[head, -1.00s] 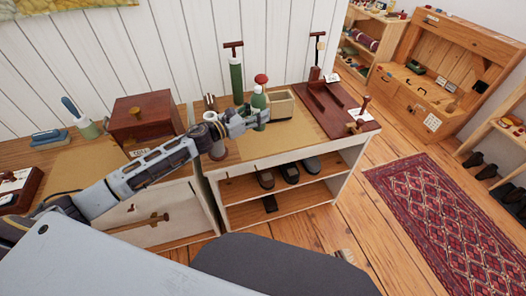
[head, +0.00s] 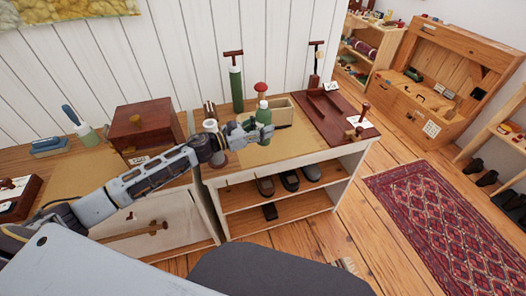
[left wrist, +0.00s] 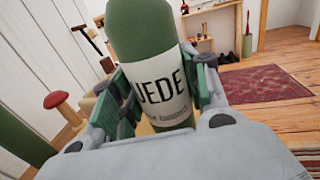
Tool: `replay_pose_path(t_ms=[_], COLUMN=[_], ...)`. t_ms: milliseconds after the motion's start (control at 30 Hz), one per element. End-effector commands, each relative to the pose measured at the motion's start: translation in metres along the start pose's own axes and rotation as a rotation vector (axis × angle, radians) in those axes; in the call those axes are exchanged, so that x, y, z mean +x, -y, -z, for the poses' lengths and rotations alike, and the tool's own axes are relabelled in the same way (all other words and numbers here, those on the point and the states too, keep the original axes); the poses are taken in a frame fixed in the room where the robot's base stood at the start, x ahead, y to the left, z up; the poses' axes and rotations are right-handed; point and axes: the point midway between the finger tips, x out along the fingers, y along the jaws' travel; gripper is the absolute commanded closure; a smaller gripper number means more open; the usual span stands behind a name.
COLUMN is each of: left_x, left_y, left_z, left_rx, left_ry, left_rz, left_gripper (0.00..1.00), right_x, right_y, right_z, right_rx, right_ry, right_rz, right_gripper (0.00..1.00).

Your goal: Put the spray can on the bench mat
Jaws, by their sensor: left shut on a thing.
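The spray can (head: 264,116) is green with a pale top. In the left wrist view the can (left wrist: 150,45) fills the middle, with a white label reading "JEDE". My left gripper (head: 256,132) is shut on it, with a finger on each side in the left wrist view (left wrist: 158,95). The can looks upright over the right-hand bench. I cannot tell whether its base touches anything. A tan mat (head: 245,155) lies on that bench, below and around the gripper. My right gripper is not in view.
A pale wooden box (head: 283,110), a red-topped item (head: 261,87) and a green pump (head: 236,88) stand behind the can. A dark red board (head: 340,115) lies to the right. The mat's front is clear.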

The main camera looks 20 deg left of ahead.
Motion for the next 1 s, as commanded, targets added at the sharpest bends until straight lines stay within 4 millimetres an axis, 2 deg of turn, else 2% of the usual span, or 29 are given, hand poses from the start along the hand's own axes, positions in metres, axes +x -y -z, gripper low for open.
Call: replay_pose_path(t_ms=[333,500,833,1000], left_x=[0.000,0.000,0.000,0.000], left_y=[0.000,0.000,0.000,0.001], left_z=[0.045,0.052,0.054,0.068], left_rx=[-0.003,-0.001,-0.001,-0.003], left_ry=[0.002,0.002,0.001,0.001], left_rz=[-0.002,0.000,0.000,-0.001], left_gripper=[0.88,0.88,0.88,0.88], right_x=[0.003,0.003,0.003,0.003], right_y=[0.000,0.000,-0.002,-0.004], right_z=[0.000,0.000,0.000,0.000], right_rx=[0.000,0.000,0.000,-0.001], right_ry=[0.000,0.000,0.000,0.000], right_rz=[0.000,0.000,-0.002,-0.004], right_gripper=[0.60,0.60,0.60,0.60])
